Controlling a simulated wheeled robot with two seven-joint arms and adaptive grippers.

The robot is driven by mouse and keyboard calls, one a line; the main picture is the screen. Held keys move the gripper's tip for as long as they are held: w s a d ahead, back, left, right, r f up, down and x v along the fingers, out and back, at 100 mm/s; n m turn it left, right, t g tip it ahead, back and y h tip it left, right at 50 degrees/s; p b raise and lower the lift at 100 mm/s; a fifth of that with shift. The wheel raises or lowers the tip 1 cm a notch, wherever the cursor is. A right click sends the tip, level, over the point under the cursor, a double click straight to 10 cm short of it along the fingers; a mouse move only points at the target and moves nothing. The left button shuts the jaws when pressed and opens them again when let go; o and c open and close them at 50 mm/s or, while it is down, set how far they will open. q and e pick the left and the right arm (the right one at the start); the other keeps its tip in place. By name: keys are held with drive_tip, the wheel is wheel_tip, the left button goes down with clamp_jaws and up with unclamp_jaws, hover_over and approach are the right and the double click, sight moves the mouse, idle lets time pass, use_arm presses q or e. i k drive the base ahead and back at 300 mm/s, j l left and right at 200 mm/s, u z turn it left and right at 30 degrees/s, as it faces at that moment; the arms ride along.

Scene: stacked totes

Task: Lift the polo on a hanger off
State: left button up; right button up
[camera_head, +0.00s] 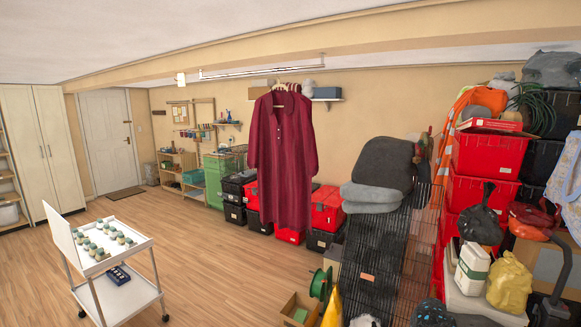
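A long dark red garment (283,160) with a collar, a buttoned neck and long sleeves hangs in the middle of the view. It looks more like a tunic than a short polo. Hangers (285,86) show at its collar, below the ceiling. I cannot tell clearly what they hook onto; other garments behind it are hidden. Neither of my grippers shows.
A thin rail (262,69) runs under the beam. A white cart (118,294) with small items stands at the lower left. The wooden floor (200,255) at left centre is clear.

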sight(282, 148)
drive_tip(key=i+j+z, duration=0.2)
drive_tip(key=i+j, duration=0.15)
drive_tip(key=i, duration=0.2)
drive_tip(key=i+j+z, duration=0.2)
drive_tip(key=i+j, duration=0.25)
drive_tip(key=i+j+z, duration=0.2)
drive_tip(key=i+j, duration=0.35)
drive_tip(key=i+j+z, duration=0.2)
drive_tip(key=i+j, duration=0.3)
drive_tip(key=i+j+z, duration=0.15)
drive_tip(key=i+j, duration=0.3)
drive_tip(key=j, duration=0.35)
